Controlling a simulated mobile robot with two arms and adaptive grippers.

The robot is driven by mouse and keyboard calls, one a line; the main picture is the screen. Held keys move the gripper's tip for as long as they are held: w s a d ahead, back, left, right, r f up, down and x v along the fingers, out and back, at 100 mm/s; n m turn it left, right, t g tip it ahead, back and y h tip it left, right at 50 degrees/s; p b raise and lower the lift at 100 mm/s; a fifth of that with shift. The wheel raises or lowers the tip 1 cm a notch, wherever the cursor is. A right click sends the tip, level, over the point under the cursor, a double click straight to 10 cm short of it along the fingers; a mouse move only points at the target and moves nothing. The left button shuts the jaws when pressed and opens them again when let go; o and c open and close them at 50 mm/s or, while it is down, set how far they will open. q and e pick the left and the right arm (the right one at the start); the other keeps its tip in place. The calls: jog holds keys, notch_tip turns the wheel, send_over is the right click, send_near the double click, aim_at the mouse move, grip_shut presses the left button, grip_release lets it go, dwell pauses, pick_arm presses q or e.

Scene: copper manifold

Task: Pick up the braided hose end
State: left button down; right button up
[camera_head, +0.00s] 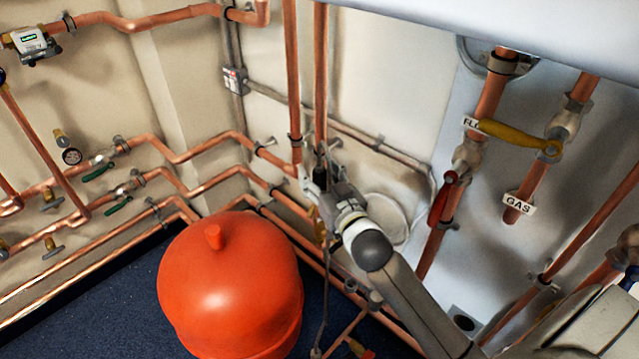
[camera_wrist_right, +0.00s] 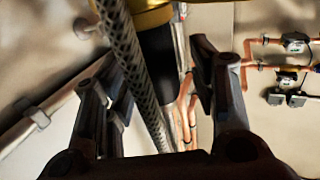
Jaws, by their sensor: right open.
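My right gripper (camera_head: 318,178) is in front of the back wall, beside the vertical copper pipes. In the right wrist view its two dark fingers (camera_wrist_right: 155,70) are spread apart. The braided hose (camera_wrist_right: 128,70) runs down between them, nearer the left finger. Beside it, also between the fingers, is a black cylindrical piece (camera_wrist_right: 157,65) under a yellow part (camera_wrist_right: 150,16). I see no clear contact with either finger. In the head view a thin grey hose (camera_head: 325,290) hangs below the gripper; its upper end is hidden by the gripper and wrist. My left gripper is not in view.
A red-orange tank (camera_head: 230,285) stands left of my right arm. Copper pipes (camera_head: 292,80) run close behind the gripper. Blue floor (camera_head: 110,305) is clear at lower left.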

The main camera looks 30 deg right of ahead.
jog(key=shift+c, duration=0.3)
grip_shut()
jog(key=shift+r, duration=0.15)
